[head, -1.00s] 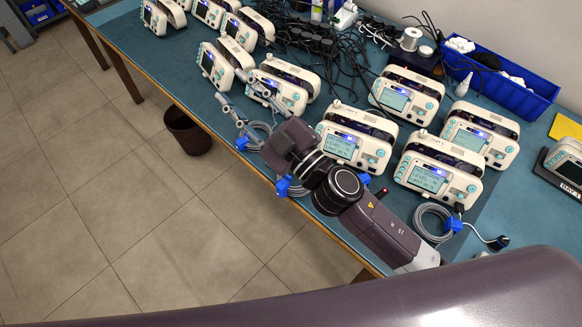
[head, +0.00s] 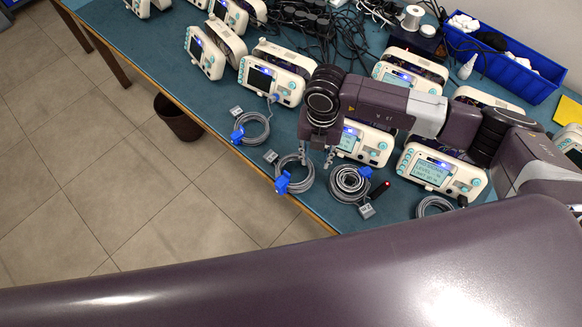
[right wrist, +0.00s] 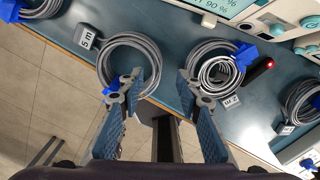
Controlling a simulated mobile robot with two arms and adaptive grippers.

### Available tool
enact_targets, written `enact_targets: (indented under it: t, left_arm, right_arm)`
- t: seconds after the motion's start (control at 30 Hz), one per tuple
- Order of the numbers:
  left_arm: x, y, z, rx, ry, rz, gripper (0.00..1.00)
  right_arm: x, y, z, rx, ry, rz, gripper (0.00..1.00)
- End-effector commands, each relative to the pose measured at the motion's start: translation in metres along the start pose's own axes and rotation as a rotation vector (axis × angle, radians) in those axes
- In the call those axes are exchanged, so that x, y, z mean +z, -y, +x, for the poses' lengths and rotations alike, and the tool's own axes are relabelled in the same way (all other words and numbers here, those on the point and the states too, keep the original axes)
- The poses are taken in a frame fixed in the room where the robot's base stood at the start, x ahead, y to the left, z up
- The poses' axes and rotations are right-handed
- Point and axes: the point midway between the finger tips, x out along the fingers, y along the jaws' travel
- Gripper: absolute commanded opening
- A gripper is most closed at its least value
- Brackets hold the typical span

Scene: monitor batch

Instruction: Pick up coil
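Several grey cable coils with blue clips lie along the table's front edge in the head view. One coil (head: 307,178) is just left of my right gripper (head: 316,160), and a denser coil (head: 349,184) is just right of it. In the right wrist view, my right gripper (right wrist: 162,82) is open and empty. Its left finger overlaps the left coil (right wrist: 125,38), beside a tag reading 5 m (right wrist: 87,37). Its right finger overlaps the edge of the denser coil (right wrist: 218,48). Contact cannot be told. My left gripper is not in view.
Another coil (head: 265,126) lies further left, and one (head: 432,205) lies to the right. White monitors (head: 274,78) stand in rows behind the coils. A blue bin (head: 510,73) is at the back right. A waste basket (head: 180,122) stands on the floor.

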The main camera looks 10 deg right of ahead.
Motion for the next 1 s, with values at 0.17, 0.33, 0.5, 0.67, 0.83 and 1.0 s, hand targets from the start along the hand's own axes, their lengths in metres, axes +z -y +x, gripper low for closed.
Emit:
enact_targets:
  t: [0.17, 0.33, 0.5, 0.67, 0.83, 1.0]
  left_arm:
    - [0.000, 0.001, -0.008, 0.000, 0.001, 0.000, 0.40]
    - [-0.001, 0.001, -0.023, -0.001, 0.001, 0.001, 0.40]
    - [-0.002, 0.001, -0.029, -0.001, 0.001, 0.001, 0.40]
    - [-0.002, 0.001, -0.029, 0.000, 0.001, 0.001, 0.40]
    - [-0.002, 0.001, -0.029, 0.000, 0.001, 0.001, 0.40]
    - [-0.002, 0.001, -0.029, 0.000, 0.001, 0.002, 0.40]
  right_arm:
    - [-0.002, 0.000, 0.019, -0.004, -0.002, 0.000, 0.32]
    - [-0.010, -0.006, 0.038, -0.002, -0.005, -0.002, 0.32]
    - [-0.012, -0.009, 0.062, -0.001, -0.004, -0.001, 0.32]
    - [-0.012, -0.009, 0.072, 0.001, -0.004, -0.002, 0.32]
    - [-0.012, -0.009, 0.072, 0.001, -0.003, -0.003, 0.32]
    - [-0.012, -0.009, 0.072, 0.002, -0.003, -0.003, 0.16]
